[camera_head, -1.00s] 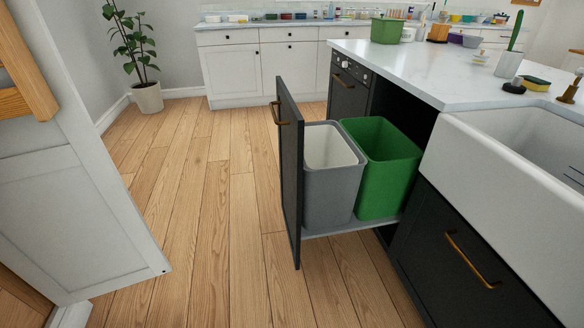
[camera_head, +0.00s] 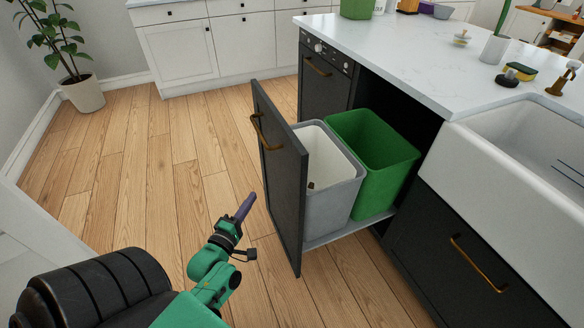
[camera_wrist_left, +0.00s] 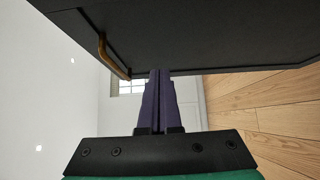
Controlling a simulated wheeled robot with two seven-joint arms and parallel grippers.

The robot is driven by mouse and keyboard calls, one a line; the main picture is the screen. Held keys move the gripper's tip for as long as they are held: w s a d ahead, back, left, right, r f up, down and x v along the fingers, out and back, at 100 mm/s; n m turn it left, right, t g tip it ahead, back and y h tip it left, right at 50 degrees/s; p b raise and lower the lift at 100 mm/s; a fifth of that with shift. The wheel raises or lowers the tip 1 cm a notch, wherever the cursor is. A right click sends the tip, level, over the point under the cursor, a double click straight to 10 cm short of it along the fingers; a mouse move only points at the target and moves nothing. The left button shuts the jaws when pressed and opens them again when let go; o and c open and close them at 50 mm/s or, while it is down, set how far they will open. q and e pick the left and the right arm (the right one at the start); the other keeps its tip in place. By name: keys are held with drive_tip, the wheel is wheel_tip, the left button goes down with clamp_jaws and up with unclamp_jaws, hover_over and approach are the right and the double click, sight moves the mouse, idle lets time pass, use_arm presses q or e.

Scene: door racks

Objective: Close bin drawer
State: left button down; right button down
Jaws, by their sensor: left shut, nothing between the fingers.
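The bin drawer is pulled out from the dark island; its dark front panel (camera_head: 284,187) with a brass handle (camera_head: 264,132) stands clear of the cabinet. On its tray are a grey bin (camera_head: 330,200) and a green bin (camera_head: 376,165). My left gripper (camera_head: 247,203) is shut and empty, in front of the panel, left of it and below the handle. In the left wrist view its purple fingers (camera_wrist_left: 158,103) are together, and the panel (camera_wrist_left: 200,35) and handle (camera_wrist_left: 112,57) fill the upper part. I cannot tell whether the fingertips touch the panel. My right gripper is not in view.
A white sink (camera_head: 520,150) and a dark drawer with a brass handle (camera_head: 477,263) are at the right. The white counter (camera_head: 400,55) is above the bins. Wooden floor (camera_head: 190,180) is free at the left; a potted plant (camera_head: 85,92) stands at the back.

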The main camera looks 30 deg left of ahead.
use_arm(q)
approach(283, 168)
drive_tip(key=w+a, duration=0.2)
drive_tip(key=a, duration=0.2)
drive_tip(key=shift+w+d+f, duration=0.1)
drive_tip(key=shift+w+d, duration=0.55)
drive_tip(key=shift+w, duration=0.35)
drive_tip(key=shift+w+d+f, duration=0.1)
drive_tip(key=shift+w+d, duration=0.5)
drive_tip(key=shift+w, duration=0.4)
drive_tip(key=shift+r, duration=0.1)
